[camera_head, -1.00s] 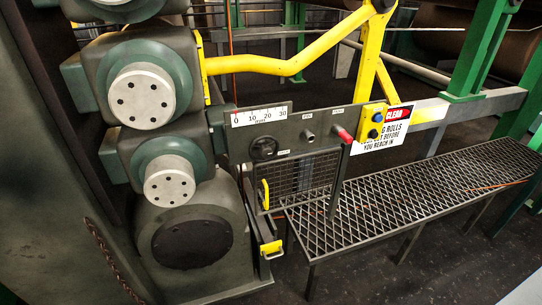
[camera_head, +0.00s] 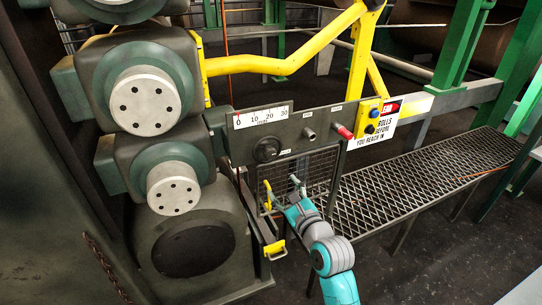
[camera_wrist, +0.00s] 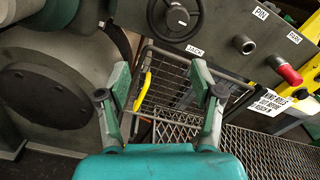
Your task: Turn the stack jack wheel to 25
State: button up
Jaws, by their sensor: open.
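The stack jack wheel (camera_head: 267,149) is a dark round handwheel on the grey panel. The white scale (camera_head: 261,115) above it reads 0, 10, 20, 30, and a thin red mark seems to stand near 0. In the wrist view the wheel (camera_wrist: 178,16) is at the top, cut by the frame edge, above a label reading JACK. My gripper (camera_wrist: 162,80) is open and empty, its fingers apart below the wheel and in front of the mesh guard. In the head view my gripper (camera_head: 282,190) is below the wheel, not touching it.
A grey knob (camera_head: 309,133) and a red knob (camera_head: 344,131) stick out right of the wheel. The mesh guard (camera_wrist: 178,88) has a yellow handle (camera_wrist: 142,92). Large rolls (camera_head: 172,188) stand at left. A yellow button box (camera_head: 372,119) and a grating walkway (camera_head: 400,190) are at right.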

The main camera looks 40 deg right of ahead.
aim_at(271, 154)
jog(key=w+d+r, duration=0.1)
jog(key=w, duration=0.3)
jog(key=w+d+r+m, duration=0.1)
jog(key=w+d, duration=0.1)
jog(key=w, duration=0.2)
jog(key=w+d+m, duration=0.1)
jog(key=w+d, duration=0.1)
jog(key=w, duration=0.2)
jog(key=shift+d+r, duration=0.1)
jog(key=shift+r, duration=0.3)
jog(key=c, duration=1.1)
